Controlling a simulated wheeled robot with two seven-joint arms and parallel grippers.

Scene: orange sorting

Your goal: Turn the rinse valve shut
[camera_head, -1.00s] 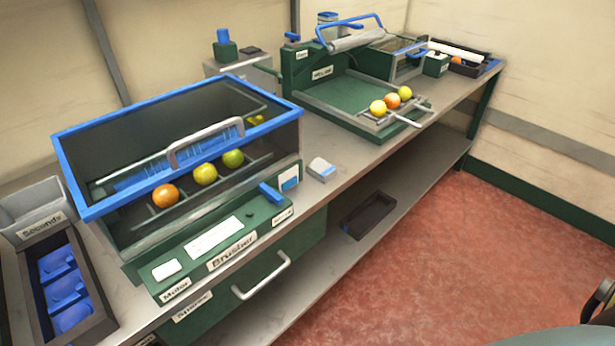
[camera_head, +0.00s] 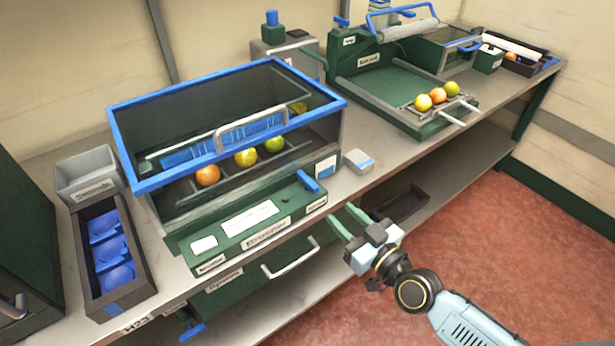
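The brusher (camera_head: 262,238) is a green machine on the bench with a blue-rimmed clear hood. A blue lever (camera_head: 308,181) sits at the right end of its front panel, above a small label too blurred to read; it may be the rinse valve. Another blue handle (camera_head: 193,332) shows low under the bench, at the bottom edge. My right gripper (camera_head: 341,213) comes in from the lower right. Its green fingers are apart and empty, in front of the bench edge, right of and below the lever, not touching it. My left gripper is out of view.
A drawer handle (camera_head: 290,262) sticks out below the panel. A dark tray of blue cups (camera_head: 148,270) stands at left. A small grey-blue block (camera_head: 359,161) lies right of the brusher.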

